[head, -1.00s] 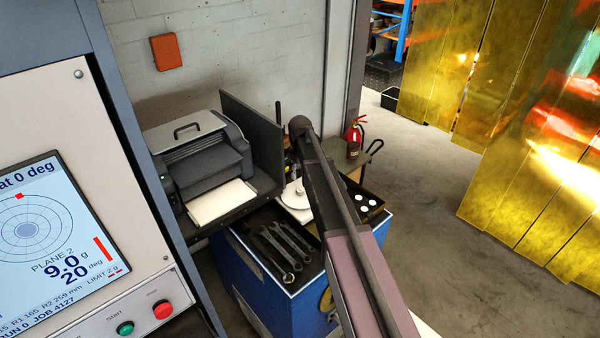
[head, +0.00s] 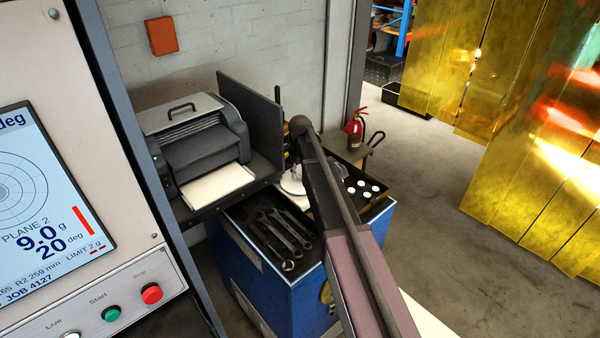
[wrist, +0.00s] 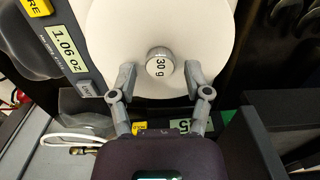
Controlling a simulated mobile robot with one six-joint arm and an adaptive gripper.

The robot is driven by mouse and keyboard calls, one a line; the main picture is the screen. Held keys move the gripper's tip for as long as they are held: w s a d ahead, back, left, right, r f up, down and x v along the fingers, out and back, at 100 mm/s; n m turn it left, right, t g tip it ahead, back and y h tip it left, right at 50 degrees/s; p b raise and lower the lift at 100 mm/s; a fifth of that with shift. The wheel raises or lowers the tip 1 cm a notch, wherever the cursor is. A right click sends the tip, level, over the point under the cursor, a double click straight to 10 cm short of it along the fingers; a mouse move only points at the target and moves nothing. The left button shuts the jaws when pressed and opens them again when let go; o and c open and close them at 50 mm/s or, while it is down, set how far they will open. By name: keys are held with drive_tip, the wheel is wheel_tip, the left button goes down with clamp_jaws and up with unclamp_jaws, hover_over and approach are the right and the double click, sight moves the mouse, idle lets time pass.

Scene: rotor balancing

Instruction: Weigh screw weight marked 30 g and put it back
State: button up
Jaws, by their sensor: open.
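The screw weight (wrist: 159,63), a small round metal piece marked 30 g, sits on the round white pan (wrist: 118,32) of the scale in the wrist view. The scale's display (wrist: 68,50) reads 1.06 oz. My gripper (wrist: 159,82) is open, its two fingers apart on the left and right near the weight, with a gap to it on each side. In the head view, part of the white scale (head: 292,183) shows on the blue cabinet behind my arm. My arm hides the gripper and the weight there.
A dark tray with several pale round pieces (head: 362,187) lies right of my arm. Wrenches (head: 284,232) lie on the blue cabinet (head: 262,283). A printer (head: 200,145) and an upright dark panel (head: 252,125) stand behind left. Open floor (head: 440,200) lies to the right.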

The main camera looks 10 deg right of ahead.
sight(300, 175)
drive_tip(key=shift+f, duration=0.5)
clamp_jaws()
drive_tip(key=shift+r+p, duration=2.3)
drive_tip(key=shift+r, duration=0.25)
